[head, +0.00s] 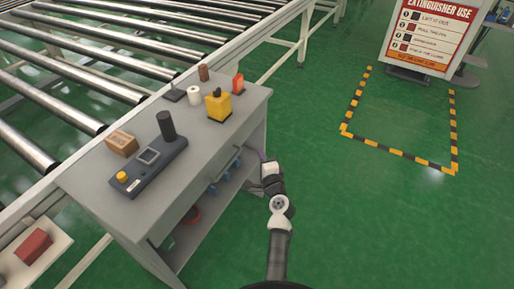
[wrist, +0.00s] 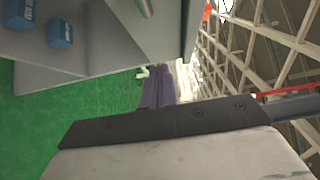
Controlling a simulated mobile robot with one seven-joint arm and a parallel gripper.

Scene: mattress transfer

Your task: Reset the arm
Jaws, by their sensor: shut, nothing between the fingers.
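My gripper (head: 262,157) is beside the right end of the grey workbench (head: 95,190) in the head view, at about the height of its open shelf. It looks shut and empty. Its purple fingers (wrist: 157,90) show together in the middle of the wrist view, with nothing seen between them. My arm reaches up from the bottom of the head view, bent near the wrist. Whether the fingers touch the bench cannot be told.
On the bench are a control box (head: 150,160) with a joystick, a brown box (head: 122,143), a yellow device (head: 218,105) and small items. Blue items (wrist: 60,33) sit on the shelf. A roller conveyor (head: 100,75) runs behind.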

